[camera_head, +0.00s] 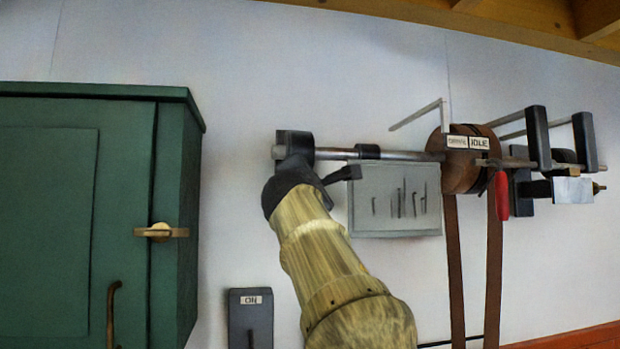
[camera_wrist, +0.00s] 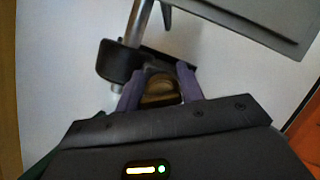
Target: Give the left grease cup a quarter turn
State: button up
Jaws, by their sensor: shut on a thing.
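The left grease cup (camera_wrist: 160,90) is a brass-coloured round cup in the wrist view, just below the dark bearing block (camera_wrist: 120,62) of the shaft. My gripper (camera_wrist: 161,80) has its two purple fingers on either side of the cup and is shut on it. In the head view my arm reaches up to the left bearing block (camera_head: 295,146), and the cup is hidden there behind my arm and the dark end of it. The cup's turn angle cannot be told.
A metal shaft (camera_head: 402,155) runs right to brown pulleys (camera_head: 458,172) with belts and a red handle (camera_head: 501,193). A grey tool panel (camera_head: 385,221) hangs close beside my gripper. A green cabinet (camera_head: 75,215) stands left; an ON switch box (camera_head: 250,318) is below.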

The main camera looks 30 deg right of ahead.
jog(key=m+g+p, duration=0.1)
jog(key=m+g, duration=0.1)
jog(key=m, duration=0.2)
jog(key=shift+f+m+p, duration=0.1)
jog(key=shift+m+p, duration=0.25)
jog(key=shift+m, duration=0.05)
jog(key=shift+f+m+g+y+p, duration=0.15)
jog(key=shift+m+g+y+p, duration=0.25)
jog(key=shift+m, duration=0.7)
jog(key=o, duration=1)
jog(key=shift+w+f, duration=0.1)
jog(key=shift+c, duration=0.2)
jog(key=b+v, duration=0.6)
jog(key=v, duration=1.1)
